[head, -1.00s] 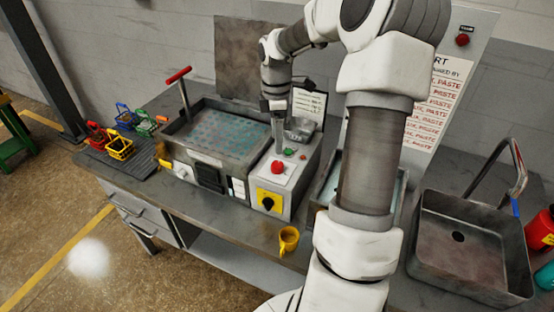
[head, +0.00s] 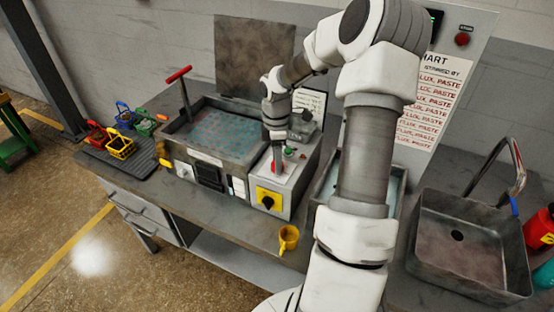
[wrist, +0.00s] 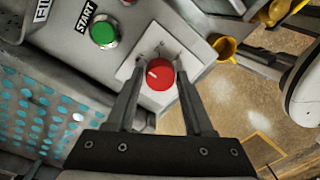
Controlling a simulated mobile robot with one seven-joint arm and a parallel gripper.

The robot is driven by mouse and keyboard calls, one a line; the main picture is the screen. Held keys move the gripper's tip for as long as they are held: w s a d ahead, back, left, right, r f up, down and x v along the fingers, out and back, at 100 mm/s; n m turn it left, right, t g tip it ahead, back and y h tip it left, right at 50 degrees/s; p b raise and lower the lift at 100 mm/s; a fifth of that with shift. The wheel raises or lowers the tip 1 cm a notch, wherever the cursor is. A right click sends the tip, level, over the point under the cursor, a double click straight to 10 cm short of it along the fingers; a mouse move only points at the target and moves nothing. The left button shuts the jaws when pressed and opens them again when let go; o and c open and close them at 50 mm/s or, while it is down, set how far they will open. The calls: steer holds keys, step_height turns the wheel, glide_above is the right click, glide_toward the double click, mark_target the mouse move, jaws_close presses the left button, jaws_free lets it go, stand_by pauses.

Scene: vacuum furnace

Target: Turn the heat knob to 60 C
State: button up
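A round red knob (wrist: 160,75) with a short white mark on its face sits on a pale square plate in the wrist view. The mark points toward the picture's upper left; no temperature scale or label is legible. In the head view the red knob (head: 277,167) is on top of the control box (head: 294,182). My gripper (wrist: 161,64) points down over it, one finger on each side, and looks open. I cannot tell whether the fingers touch the knob. In the head view my gripper (head: 278,146) stands right above the knob.
A green START button (wrist: 103,33) is close beside the knob. A black rotary switch on a yellow plate (head: 268,198) is on the box front. The tank (head: 170,143) is on its left, a yellow cup (head: 289,239) in front, a sink (head: 420,245) far right.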

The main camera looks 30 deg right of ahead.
jaws_close()
steer(key=shift+m, duration=0.3)
steer(key=m+b, duration=0.1)
steer(key=m, duration=0.3)
steer(key=shift+m, duration=0.3)
steer(key=m+b, duration=0.1)
steer(key=m, duration=0.3)
steer(key=shift+b, duration=0.3)
steer(key=m+b, duration=0.1)
steer(key=m, duration=0.5)
steer(key=shift+t+b, duration=0.4)
steer(key=shift+d+m+b, duration=0.1)
steer(key=shift+m+b, duration=0.4)
steer(key=shift+m, duration=1.7)
